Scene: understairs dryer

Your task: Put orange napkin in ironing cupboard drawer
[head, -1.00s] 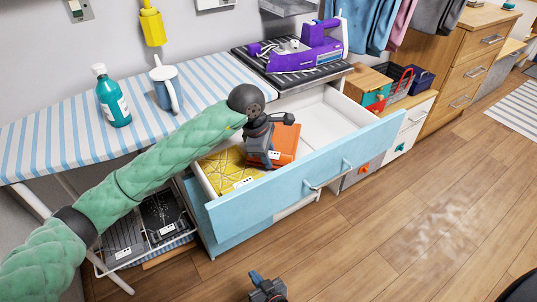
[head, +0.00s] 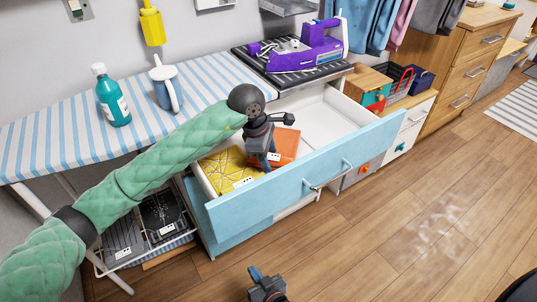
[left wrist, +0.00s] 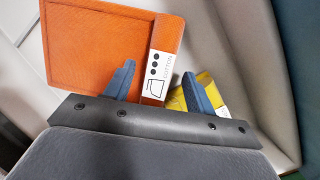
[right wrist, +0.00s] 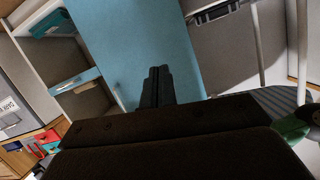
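The orange napkin (head: 287,146) lies in the open light-blue-fronted drawer (head: 300,187) of the ironing cupboard, beside a yellow patterned napkin (head: 228,171). It also shows in the left wrist view (left wrist: 100,50), flat, with a white "cotton" label along its side. My left gripper (head: 262,160) is over the drawer. In the left wrist view its blue fingers (left wrist: 159,90) are spread apart, near the labelled edge, with nothing pinched between them. My right gripper (head: 262,277) is low in front of the drawer; its fingers (right wrist: 156,85) are together and empty.
Above the drawer are a purple iron (head: 308,47) and a striped ironing board (head: 50,135) with a teal bottle (head: 112,97) and a blue-grey jug (head: 166,88). The drawer's right part is empty. Open wooden floor (head: 400,220) lies in front.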

